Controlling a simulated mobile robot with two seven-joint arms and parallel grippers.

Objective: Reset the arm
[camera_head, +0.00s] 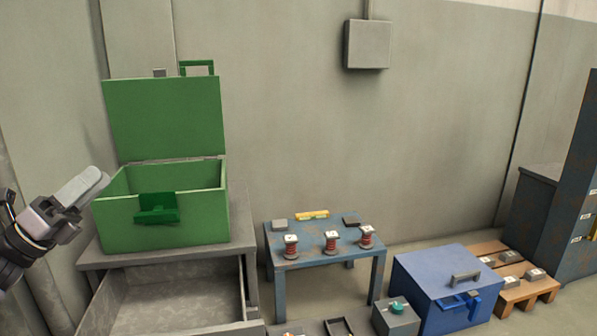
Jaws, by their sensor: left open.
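My left gripper (88,190) is at the left edge in the head view, raised and tilted up to the right. It is open and empty, just left of the open green box (165,222). The box's lid (163,118) stands upright at its back. I cannot tell whether the gripper touches the box. My right gripper is not in view.
The green box stands on a grey cabinet (252,270) with an open, empty-looking drawer (165,300). A blue table (310,251) holds several small items, including red-and-white spools (331,241). A blue box (432,270) and a wooden pallet (530,288) stand at right.

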